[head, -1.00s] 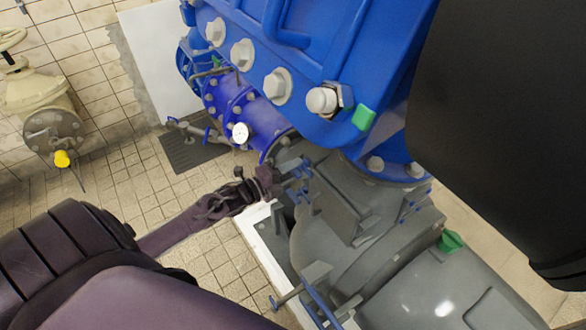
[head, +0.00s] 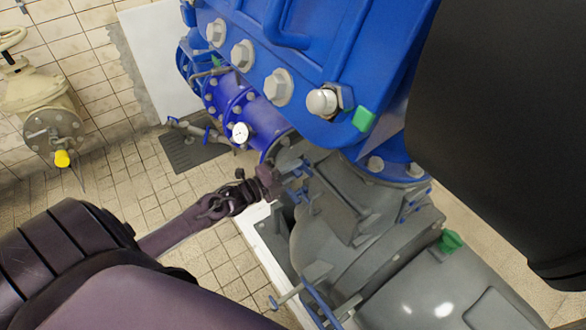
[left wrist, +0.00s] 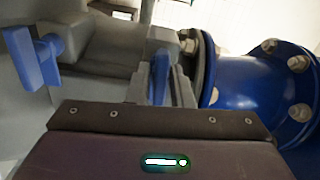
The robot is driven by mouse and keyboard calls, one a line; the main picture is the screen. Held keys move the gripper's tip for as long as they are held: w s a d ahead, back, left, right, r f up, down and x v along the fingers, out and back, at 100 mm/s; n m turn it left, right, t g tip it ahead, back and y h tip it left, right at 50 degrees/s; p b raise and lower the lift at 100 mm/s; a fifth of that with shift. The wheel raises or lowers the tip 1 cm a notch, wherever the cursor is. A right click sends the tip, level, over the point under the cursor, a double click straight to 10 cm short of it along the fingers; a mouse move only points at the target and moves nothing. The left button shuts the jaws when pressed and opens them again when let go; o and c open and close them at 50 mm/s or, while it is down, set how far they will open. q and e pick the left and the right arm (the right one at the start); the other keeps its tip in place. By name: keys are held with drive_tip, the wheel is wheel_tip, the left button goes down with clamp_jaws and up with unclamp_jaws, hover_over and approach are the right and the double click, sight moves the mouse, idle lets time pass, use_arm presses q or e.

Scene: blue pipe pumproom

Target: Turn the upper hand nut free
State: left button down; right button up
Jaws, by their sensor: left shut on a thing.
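The upper hand nut (left wrist: 161,76) is a small blue winged part on the grey pump housing. In the left wrist view it sits between the two grey fingers of my left gripper (left wrist: 160,92), which is shut on it. In the head view my left gripper (head: 276,180) reaches in from the left to the blue fittings on the pump's side, and its fingertips are hard to make out. Another blue winged nut (left wrist: 36,60) stands free at the left of the wrist view. My right gripper is out of view.
A blue flanged pipe (head: 255,115) with a white gauge (head: 240,132) runs behind my left gripper. A big blue bolted casing (head: 330,70) hangs above the grey pump body (head: 390,240). Blue-ended rods (head: 318,300) stick out lower down.

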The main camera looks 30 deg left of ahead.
use_arm(q)
drive_tip(key=n+p, duration=0.1)
drive_tip(key=n, duration=0.3)
drive_tip(key=n+p, duration=0.1)
drive_tip(key=n, duration=0.3)
drive_tip(key=shift+n, duration=0.4)
drive_tip(key=n+p, duration=0.1)
drive_tip(key=n, duration=0.3)
drive_tip(key=shift+n+p, duration=0.3)
drive_tip(key=shift+n, duration=1.8)
drive_tip(key=c, duration=1.5)
unclamp_jaws()
